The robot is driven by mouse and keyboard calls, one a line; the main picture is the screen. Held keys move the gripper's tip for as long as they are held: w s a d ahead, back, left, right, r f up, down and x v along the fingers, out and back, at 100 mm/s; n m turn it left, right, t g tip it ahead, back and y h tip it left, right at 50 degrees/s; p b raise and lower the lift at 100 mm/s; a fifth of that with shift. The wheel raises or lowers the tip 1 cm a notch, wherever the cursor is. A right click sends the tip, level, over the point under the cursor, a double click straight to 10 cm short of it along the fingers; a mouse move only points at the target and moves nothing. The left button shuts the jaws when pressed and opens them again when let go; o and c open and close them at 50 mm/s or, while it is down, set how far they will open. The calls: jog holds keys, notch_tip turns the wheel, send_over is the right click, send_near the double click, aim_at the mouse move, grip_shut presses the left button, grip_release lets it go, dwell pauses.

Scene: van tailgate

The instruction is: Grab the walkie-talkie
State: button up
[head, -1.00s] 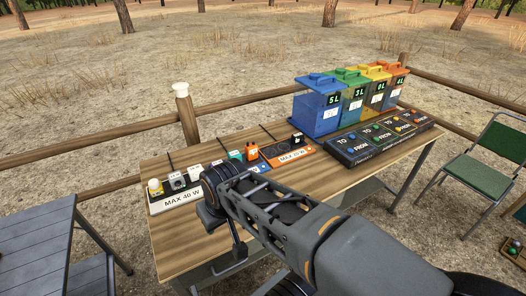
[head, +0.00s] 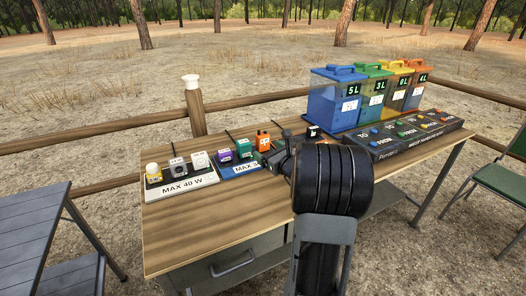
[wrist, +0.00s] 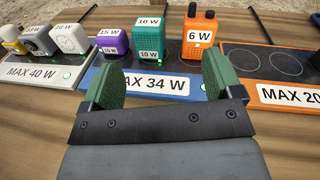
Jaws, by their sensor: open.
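The walkie-talkie is orange with a stubby antenna and a 6 W label (wrist: 201,28). It stands upright at the right end of the blue MAX 34 W board (wrist: 135,82), beside a teal 10 W device (wrist: 149,38). In the head view the walkie-talkie (head: 263,141) shows just left of my arm. My gripper (wrist: 162,84) is open and empty, its green fingers spread over the near edge of the blue board. The walkie-talkie is beyond the fingers, nearer the right one, and untouched.
A white MAX 40 W board (head: 182,188) with several small devices is at left. A purple 15 W device (wrist: 115,42) is on the blue board. An orange MAX 20 W board (wrist: 285,93) lies right. Coloured bins (head: 337,98) stand behind a black button panel (head: 395,142).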

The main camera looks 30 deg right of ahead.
aim_at(265, 136)
jog(key=d+m+h, duration=0.1)
jog(key=d+f+m, duration=0.1)
jog(key=d, duration=0.1)
jog(key=w+d+m+h, duration=0.1)
jog(key=shift+d+f+h, duration=0.3)
jog(key=shift+d, duration=0.1)
jog(key=w, duration=0.4)
jog(key=w+d, duration=0.1)
jog(key=w, duration=0.1)
jog(key=shift+w+d, duration=0.2)
jog(key=shift+w, duration=2.85)
jog(key=c, duration=1)
jog(key=shift+c, duration=0.5)
jog(key=shift+r, duration=0.2)
